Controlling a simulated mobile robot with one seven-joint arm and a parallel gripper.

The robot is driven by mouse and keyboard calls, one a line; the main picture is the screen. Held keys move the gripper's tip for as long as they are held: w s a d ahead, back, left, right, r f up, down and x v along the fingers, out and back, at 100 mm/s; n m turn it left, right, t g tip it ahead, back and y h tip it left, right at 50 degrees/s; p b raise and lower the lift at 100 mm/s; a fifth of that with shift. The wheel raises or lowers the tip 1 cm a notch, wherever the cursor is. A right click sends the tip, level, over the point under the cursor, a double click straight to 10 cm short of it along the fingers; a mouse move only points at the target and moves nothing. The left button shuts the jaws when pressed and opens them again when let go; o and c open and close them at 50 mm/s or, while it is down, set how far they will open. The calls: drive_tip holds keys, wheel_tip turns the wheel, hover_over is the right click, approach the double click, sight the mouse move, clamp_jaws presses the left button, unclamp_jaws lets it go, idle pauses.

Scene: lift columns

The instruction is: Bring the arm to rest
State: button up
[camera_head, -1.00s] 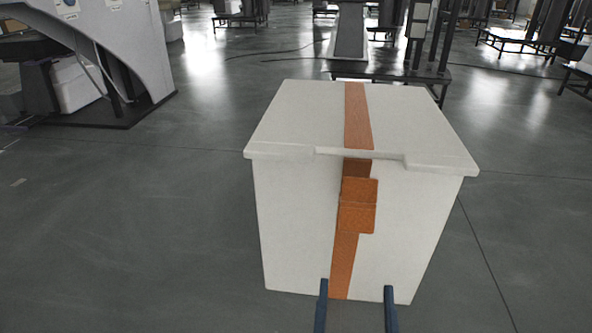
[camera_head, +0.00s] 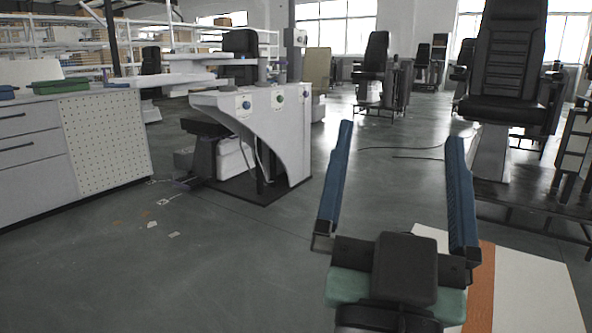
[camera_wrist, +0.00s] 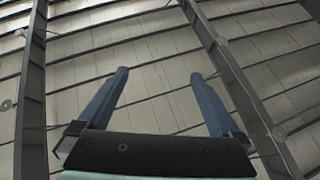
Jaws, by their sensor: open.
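My gripper (camera_head: 400,140) is raised in the head view, with its two long blue fingers spread wide apart and pointing up. Nothing is between the fingers. In the wrist view my gripper (camera_wrist: 157,75) is also open and empty, with a beamed ceiling behind it.
A white curved machine stand (camera_head: 270,130) stands on the floor at centre left. A white drawer cabinet (camera_head: 35,165) is at the left. Black chairs on stands (camera_head: 505,70) are at the right and back. The grey floor (camera_head: 230,265) at lower left is mostly clear.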

drive_tip(key=s+a+r+n+t+y+p, duration=0.1)
drive_tip(key=s+a+r+n+y+p, duration=0.15)
drive_tip(key=r, duration=0.45)
drive_tip(key=s+a+r+n+t+y+p, duration=0.1)
drive_tip(key=a+r+y+p, duration=0.15)
drive_tip(key=r, duration=0.45)
drive_tip(key=s+a+r+n+t+y+p, duration=0.1)
drive_tip(key=a+r+y+p, duration=0.2)
drive_tip(key=r, duration=0.4)
wheel_tip(320, 180, up, 35)
drive_tip(key=h+p, duration=0.1)
drive_tip(key=p, duration=3.4)
drive_tip(key=shift+a+r+p, duration=0.15)
drive_tip(key=shift+a+p, duration=0.15)
drive_tip(key=shift+p, duration=0.05)
